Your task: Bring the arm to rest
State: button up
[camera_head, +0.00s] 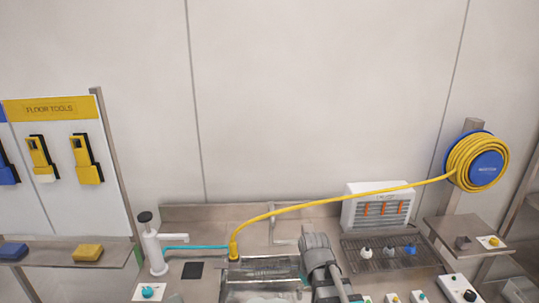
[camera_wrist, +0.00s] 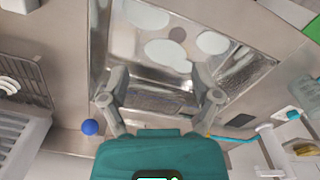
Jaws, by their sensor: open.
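My gripper (camera_wrist: 160,98) shows in the wrist view with its two grey fingers spread wide and nothing between them. Its teal body fills the bottom middle. In the head view my grey arm stands at the right side of the sink (camera_head: 262,284); I cannot make out the fingers there.
A yellow hose (camera_head: 330,202) runs from a blue-hubbed reel (camera_head: 487,167) to a yellow fitting (camera_head: 233,250) behind the sink. A white dispenser (camera_head: 153,248) stands left. A rack (camera_head: 385,262) and a white vented box (camera_head: 378,212) are right. A blue ball (camera_wrist: 90,127) is near the left finger.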

jog(key=s+d+f+m, duration=0.1)
jog(key=s+d+m, duration=0.3)
jog(key=d+m, duration=0.1)
jog(key=shift+b, duration=0.45)
jog(key=shift+d+f, duration=0.1)
dwell(0.9)
